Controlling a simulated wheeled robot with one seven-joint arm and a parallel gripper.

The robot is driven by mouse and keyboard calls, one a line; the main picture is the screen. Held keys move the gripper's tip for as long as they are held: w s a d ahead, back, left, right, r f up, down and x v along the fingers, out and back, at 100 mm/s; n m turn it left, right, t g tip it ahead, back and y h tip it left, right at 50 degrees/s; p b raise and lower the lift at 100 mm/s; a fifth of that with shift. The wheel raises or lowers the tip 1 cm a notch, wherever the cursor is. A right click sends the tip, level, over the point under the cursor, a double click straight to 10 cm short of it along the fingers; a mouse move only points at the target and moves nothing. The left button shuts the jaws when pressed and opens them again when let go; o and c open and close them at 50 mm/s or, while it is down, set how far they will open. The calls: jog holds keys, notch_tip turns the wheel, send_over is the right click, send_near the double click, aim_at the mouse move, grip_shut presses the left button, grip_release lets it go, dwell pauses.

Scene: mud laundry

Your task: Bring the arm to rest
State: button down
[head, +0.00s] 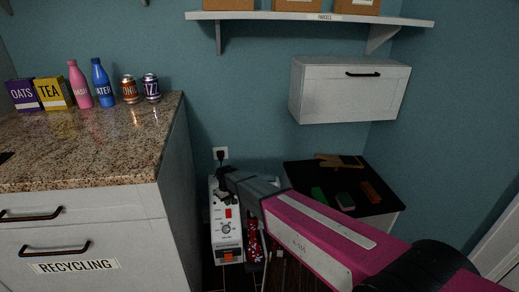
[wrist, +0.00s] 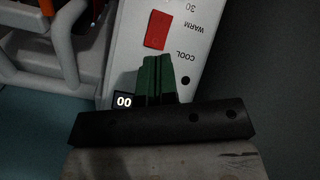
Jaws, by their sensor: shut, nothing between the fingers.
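My pink and white arm reaches in from the lower right of the head view. My gripper (head: 224,194) is at its far end, over the top of a white appliance (head: 218,240) that stands on the floor beside the counter. In the wrist view my gripper (wrist: 156,78) has its green fingers shut together with nothing between them. The fingers are in front of the white panel (wrist: 190,25), which carries a red block (wrist: 158,30), the words WARM and COOL, and a small display reading 00 (wrist: 124,100). I cannot tell whether the fingertips touch the panel.
A granite counter (head: 90,150) with boxes, bottles and cans is on the left. A dark-topped low cabinet (head: 375,207) with small items is at the right, close to my arm. A white wall cabinet (head: 350,95) and a shelf (head: 285,16) hang above.

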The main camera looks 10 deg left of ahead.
jog(key=s+d+r+m, duration=0.1)
jog(key=d+r+m, duration=0.3)
jog(key=d, duration=1)
jog(key=d+r+m, duration=0.1)
jog(key=d+r, duration=0.4)
jog(key=d, duration=1)
jog(key=s+d+r+m, duration=0.2)
jog(key=s+d, duration=0.3)
jog(key=d, duration=0.5)
jog(key=s+d+r+m, duration=0.2)
jog(key=s+d+r, duration=0.3)
jog(key=d, duration=0.5)
jog(key=shift+d+r+m, duration=0.15)
jog(key=shift+d+m, duration=0.15)
jog(key=shift+a, duration=0.1)
